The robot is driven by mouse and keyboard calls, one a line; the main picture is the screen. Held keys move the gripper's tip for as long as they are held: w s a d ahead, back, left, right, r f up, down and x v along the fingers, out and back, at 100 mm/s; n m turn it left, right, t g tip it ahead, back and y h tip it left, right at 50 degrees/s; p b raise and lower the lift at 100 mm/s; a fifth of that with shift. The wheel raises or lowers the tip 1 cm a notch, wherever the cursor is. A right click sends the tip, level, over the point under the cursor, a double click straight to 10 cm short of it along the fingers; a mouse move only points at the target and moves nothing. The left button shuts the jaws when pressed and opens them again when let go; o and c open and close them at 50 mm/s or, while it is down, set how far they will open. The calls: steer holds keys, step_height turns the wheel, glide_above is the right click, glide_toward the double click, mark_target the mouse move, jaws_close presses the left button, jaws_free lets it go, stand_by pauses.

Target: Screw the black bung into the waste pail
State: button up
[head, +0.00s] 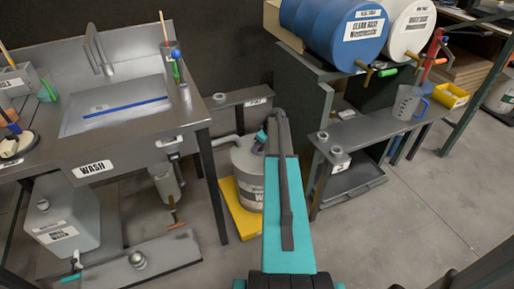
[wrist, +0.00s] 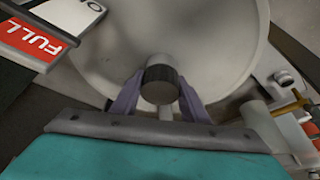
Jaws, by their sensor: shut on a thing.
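In the head view my arm hides the bung and part of the pail.
A red-and-white FULL tag (wrist: 38,42) is at the wrist view's upper left. The yellow tray (head: 238,214) is under the pail. The wash sink bench (head: 95,168) is left. A low grey shelf (head: 372,132) with a clear jug (head: 406,103) is right. Open floor lies at the right.

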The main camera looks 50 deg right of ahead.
steer(key=shift+m+g+h+p, duration=0.2)
steer(key=shift+m+h, duration=0.4)
steer(key=shift+m, duration=1)
steer(key=shift+m+g+h+p, duration=0.1)
steer(key=shift+m+h+p, duration=0.35)
steer(key=shift+m, duration=1.15)
steer(key=shift+d+m+g+h, duration=0.1)
steer(key=shift+m+g+h, duration=0.4)
steer(key=shift+m, duration=1.1)
steer(key=shift+m+g+h, duration=0.3)
steer(key=shift+m+h, duration=0.25)
steer(key=shift+m, duration=1.05)
steer(key=o, duration=1)
steer(key=shift+s+n, duration=0.1)
steer(key=shift+n, duration=0.3)
steer(key=shift+n+t+y+p, duration=0.4)
steer(key=shift+n+t, duration=0.2)
steer(key=shift+n, duration=0.7)
steer(key=shift+f+n+y, duration=0.1)
steer(key=shift+n+y, duration=0.4)
steer(key=shift+n, duration=1.2)
steer(key=shift+n+t+y+b, duration=0.5)
steer(key=shift+n+y+b, duration=0.2)
steer(key=shift+n, duration=1)
steer(key=shift+n+y+b, duration=0.4)
steer(key=shift+n+y, duration=0.3)
steer(key=shift+n, duration=1.1)
